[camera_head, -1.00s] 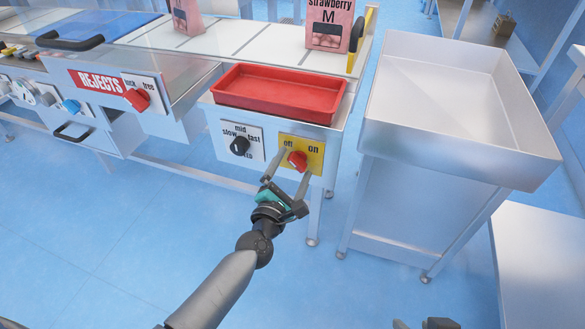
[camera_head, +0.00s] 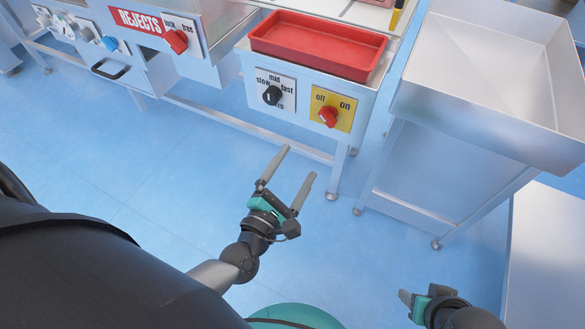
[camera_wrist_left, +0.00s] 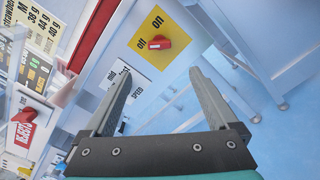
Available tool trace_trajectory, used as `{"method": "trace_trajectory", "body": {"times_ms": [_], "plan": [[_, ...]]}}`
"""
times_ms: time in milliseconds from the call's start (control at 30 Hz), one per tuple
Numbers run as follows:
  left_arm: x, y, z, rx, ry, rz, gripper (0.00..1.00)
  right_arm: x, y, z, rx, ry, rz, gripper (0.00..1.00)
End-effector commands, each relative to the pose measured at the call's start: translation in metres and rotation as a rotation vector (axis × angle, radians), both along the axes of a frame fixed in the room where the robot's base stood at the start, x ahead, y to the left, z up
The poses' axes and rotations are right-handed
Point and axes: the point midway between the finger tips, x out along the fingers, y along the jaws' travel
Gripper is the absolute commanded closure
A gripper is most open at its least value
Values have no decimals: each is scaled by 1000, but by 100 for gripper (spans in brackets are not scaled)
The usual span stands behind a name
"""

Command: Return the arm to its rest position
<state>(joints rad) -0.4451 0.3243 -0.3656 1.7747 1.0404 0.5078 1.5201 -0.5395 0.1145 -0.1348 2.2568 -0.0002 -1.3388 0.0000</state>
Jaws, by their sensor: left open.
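My left gripper (camera_head: 290,172) is open and empty over the blue floor, pulled back from the machine front. In the left wrist view the two fingers (camera_wrist_left: 160,92) are spread with nothing between them. The red off/on knob (camera_head: 328,116) on its yellow plate stands beyond the fingertips, clear of them; it also shows in the left wrist view (camera_wrist_left: 158,42). My right gripper (camera_head: 414,299) is at the lower right edge, partly shown; its finger opening is hard to make out.
The black speed knob (camera_head: 272,95) and the red lock/free knob (camera_head: 176,41) are on the machine front. A red tray (camera_head: 318,68) sits above the knobs. A metal bin table (camera_head: 470,110) stands to the right. Open floor (camera_head: 130,170) lies around the left gripper.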

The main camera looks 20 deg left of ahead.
Motion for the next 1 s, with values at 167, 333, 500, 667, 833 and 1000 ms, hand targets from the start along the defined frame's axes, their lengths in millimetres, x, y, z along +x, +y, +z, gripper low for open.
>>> {"method": "trace_trajectory", "body": {"times_ms": [167,333,500,667,833,1000], "plan": [[-10,0,1,0,-1,0,7,0,0,-4,0,6,0,50],[-11,0,0,-1,-1,0,7,0,0,-4,0,6,0,50],[-11,0,0,-1,-1,1,7,0,0,-4,-1,7,0,50],[-10,0,0,-1,-1,1,7,0,0,-4,-1,6,0,50],[-9,-10,1,59,8,-41,7,0,1,-3,1,3,2,50],[-9,-47,1,332,38,-214,7,0,0,-3,0,4,1,50]]}}
